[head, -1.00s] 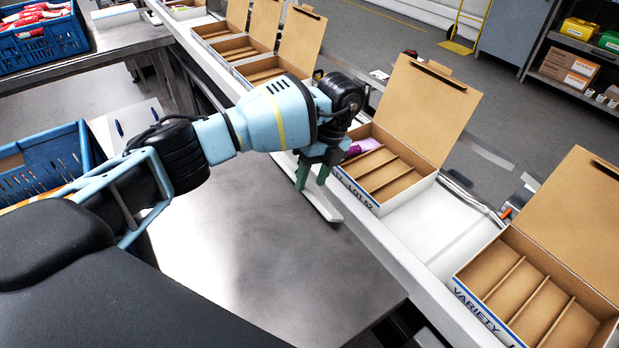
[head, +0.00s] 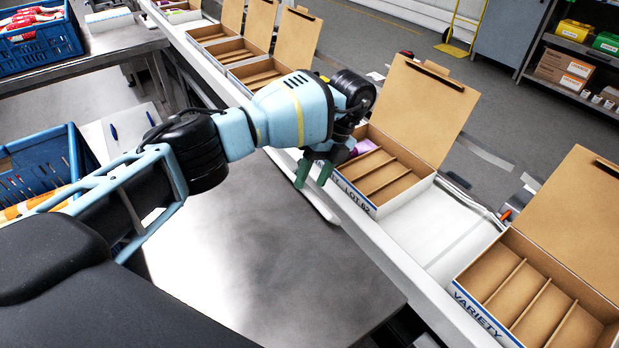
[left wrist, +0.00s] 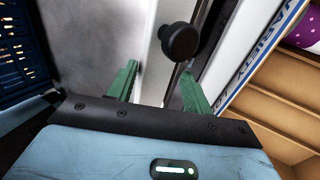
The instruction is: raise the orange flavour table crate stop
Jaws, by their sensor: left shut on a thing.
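The crate stop (head: 324,208) shows in the head view as a pale bar along the edge of the steel table (head: 250,260), next to the line of boxes. In the left wrist view the pale bar (left wrist: 153,75) runs between my green fingers, with a round black knob (left wrist: 180,42) just beyond the tips. My left gripper (head: 310,182) points down at the bar and is shut on it; the wrist view shows its fingers (left wrist: 158,70) on either side. The exact contact is partly hidden. My right gripper is not in view.
An open VARIETY box (head: 385,202) with a purple item (head: 364,148) stands close beside the gripper. Another open box (head: 462,300) stands nearer on the right. A blue crate (head: 42,165) is at the left. The steel table top is clear.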

